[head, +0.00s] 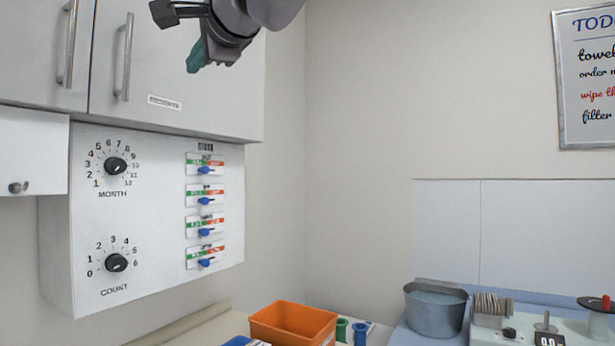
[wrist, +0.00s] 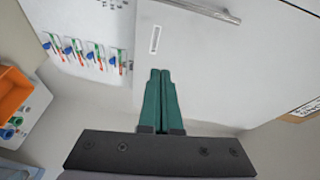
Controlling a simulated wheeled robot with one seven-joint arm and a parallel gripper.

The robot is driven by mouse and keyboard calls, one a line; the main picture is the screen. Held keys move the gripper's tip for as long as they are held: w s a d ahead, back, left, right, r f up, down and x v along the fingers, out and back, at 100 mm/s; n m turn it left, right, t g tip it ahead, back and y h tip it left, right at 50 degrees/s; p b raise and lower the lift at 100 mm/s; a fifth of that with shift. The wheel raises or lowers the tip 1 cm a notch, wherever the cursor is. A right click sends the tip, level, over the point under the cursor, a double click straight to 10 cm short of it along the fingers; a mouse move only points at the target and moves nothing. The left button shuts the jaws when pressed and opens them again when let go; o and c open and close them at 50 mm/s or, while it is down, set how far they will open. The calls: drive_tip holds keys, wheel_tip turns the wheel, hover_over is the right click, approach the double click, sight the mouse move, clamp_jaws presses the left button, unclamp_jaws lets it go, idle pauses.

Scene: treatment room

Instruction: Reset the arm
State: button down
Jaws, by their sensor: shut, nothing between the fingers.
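My gripper (head: 196,58) hangs at the top of the head view, in front of the upper right part of the wall cabinet (head: 200,105). Its green fingers point down and to the left. In the wrist view the two green fingers of my gripper (wrist: 160,72) lie together, shut with nothing between them. Beyond them shows the white cabinet door with its long handle (wrist: 200,8) and a small label (wrist: 155,39). The rest of my arm is mostly out of the head view.
A panel (head: 150,225) with MONTH and COUNT dials and several blue-knobbed sliders is below the cabinet. An orange bin (head: 292,324), green spools (head: 341,329), a metal pot (head: 434,308) and a device (head: 550,338) stand low. The wall between cabinet and notice board (head: 585,75) is clear.

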drive_tip(key=w+d+f+n+g+h, duration=0.1)
drive_tip(key=w+d+f+h, duration=0.3)
drive_tip(key=d, duration=0.8)
drive_tip(key=w+d+f+h, duration=0.1)
drive_tip(key=w+d+f, duration=0.3)
drive_tip(key=d, duration=0.8)
drive_tip(key=s+d+f+n+g+h, duration=0.1)
drive_tip(key=d+f+g+h, duration=0.1)
drive_tip(key=d+f, duration=0.8)
drive_tip(key=s+d+f+n+g+h, duration=0.2)
drive_tip(key=d+f+g, duration=0.1)
drive_tip(key=d+f, duration=0.7)
drive_tip(key=shift+s+d+f, duration=0.25)
drive_tip(key=shift+f, duration=0.3)
drive_tip(key=shift+a, duration=0.1)
